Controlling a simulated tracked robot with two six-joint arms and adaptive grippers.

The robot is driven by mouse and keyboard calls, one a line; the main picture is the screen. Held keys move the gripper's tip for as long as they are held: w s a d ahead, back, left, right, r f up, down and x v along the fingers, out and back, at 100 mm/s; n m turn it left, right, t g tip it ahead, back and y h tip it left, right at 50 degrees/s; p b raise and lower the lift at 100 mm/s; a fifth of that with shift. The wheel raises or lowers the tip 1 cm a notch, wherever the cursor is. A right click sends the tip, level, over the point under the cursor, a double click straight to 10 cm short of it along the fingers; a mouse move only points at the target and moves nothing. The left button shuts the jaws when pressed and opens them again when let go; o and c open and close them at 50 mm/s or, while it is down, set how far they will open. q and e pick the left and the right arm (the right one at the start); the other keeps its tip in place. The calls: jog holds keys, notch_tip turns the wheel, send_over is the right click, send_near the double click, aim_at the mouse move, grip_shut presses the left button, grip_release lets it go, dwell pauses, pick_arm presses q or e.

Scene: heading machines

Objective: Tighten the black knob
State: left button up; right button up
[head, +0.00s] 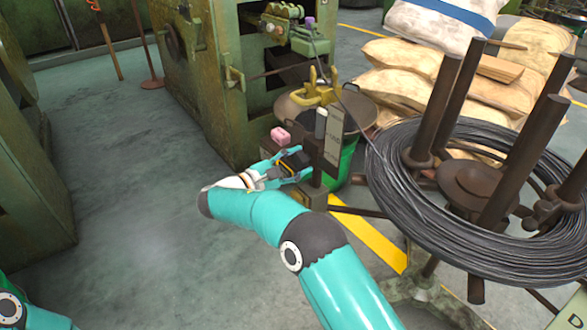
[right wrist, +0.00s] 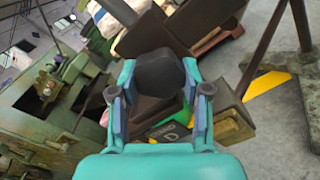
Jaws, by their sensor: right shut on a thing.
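The black knob (right wrist: 160,72) is a dark rounded block between the two fingers of my right gripper (right wrist: 158,98) in the right wrist view. In the head view my right gripper (head: 290,165) is at the brown upright plate (head: 333,135) beside the green machine, shut on the knob; the fingers partly cover the knob there. My left gripper is out of view; only part of my left arm shows at the bottom left corner of the head view.
A large coil of dark wire (head: 400,205) on a stand with brown posts is close on the right. Stacked sacks (head: 400,68) lie at the back. The grey floor (head: 115,200) at left is clear.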

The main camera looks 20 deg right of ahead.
jog(key=m+b, duration=0.1)
jog(key=m, duration=0.1)
jog(key=m+b, duration=0.1)
jog(key=m, duration=0.1)
jog(key=m+b, duration=0.1)
jog(key=shift+s+d+f+m, duration=0.15)
jog(key=shift+d+f+m, duration=0.15)
jog(key=shift+m, duration=0.1)
jog(key=shift+r+m+b, duration=0.15)
jog(key=shift+m+b, duration=1.15)
jog(key=shift+m, duration=0.6)
jog(key=o, duration=1.2)
jog(key=shift+c, duration=0.2)
jog(key=shift+a+r, duration=0.1)
